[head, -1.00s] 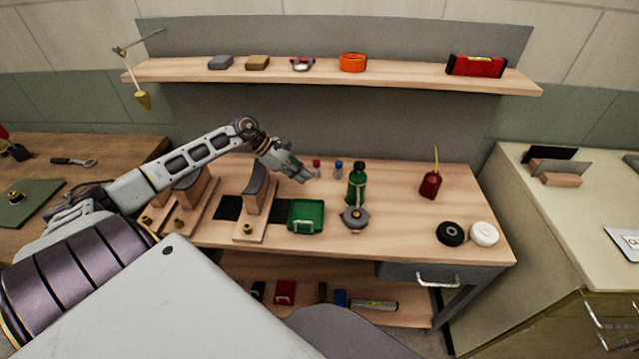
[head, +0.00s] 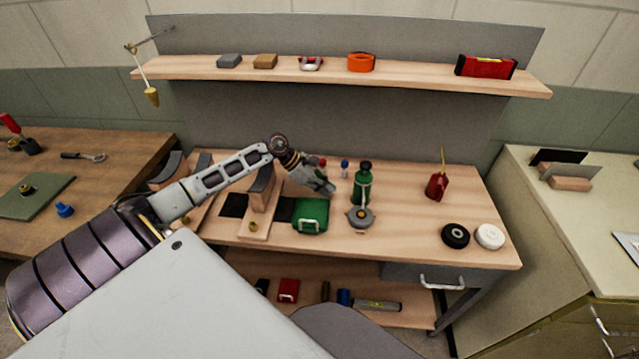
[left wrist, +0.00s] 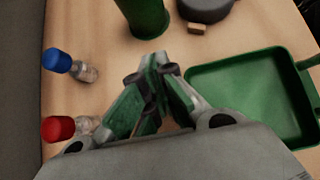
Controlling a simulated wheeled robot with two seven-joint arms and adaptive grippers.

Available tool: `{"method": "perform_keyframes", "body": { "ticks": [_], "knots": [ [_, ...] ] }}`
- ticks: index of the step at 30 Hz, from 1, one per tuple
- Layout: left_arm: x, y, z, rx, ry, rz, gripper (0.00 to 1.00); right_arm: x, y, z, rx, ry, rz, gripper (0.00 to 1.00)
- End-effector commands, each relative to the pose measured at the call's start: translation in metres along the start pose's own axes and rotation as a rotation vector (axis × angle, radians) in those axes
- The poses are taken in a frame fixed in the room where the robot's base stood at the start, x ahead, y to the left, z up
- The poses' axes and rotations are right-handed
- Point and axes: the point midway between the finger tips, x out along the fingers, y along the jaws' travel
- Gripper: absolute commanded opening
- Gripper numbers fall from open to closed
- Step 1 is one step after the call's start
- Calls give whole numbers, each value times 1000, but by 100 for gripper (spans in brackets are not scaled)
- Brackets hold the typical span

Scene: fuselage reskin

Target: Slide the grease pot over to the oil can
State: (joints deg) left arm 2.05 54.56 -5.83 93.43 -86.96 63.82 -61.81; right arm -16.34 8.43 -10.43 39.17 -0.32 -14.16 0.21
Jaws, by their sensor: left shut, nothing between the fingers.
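The red oil can (head: 437,187) with its thin upright spout stands at the right back of the workbench. A low, round dark grey pot (head: 361,218), which looks like the grease pot, sits near the middle of the bench, left of and nearer than the oil can. Part of it shows at the top of the left wrist view (left wrist: 205,9). My left gripper (head: 329,190) is shut and empty, low over the bench, left of and behind the pot and apart from it. Its fingertips (left wrist: 158,66) meet in the left wrist view. My right gripper is not in view.
A green bottle (head: 362,184) stands just behind the pot, close to my left fingertips. A green tray (head: 311,216) lies left of the pot. Red-capped and blue-capped (head: 345,168) small bottles stand behind. Black (head: 455,236) and white (head: 489,237) rolls lie front right. Bench between pot and oil can is clear.

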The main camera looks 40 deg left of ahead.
Motion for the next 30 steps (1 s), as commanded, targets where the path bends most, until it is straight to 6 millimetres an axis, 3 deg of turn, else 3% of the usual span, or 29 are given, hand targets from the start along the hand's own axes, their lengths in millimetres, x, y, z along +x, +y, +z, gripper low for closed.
{"method": "perform_keyframes", "body": {
  "ticks": [15,30],
  "knots": [
    [38,0,25,1,-1,0,0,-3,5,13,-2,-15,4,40],
    [43,0,28,0,1,0,0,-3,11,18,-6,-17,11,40]
  ]
}}
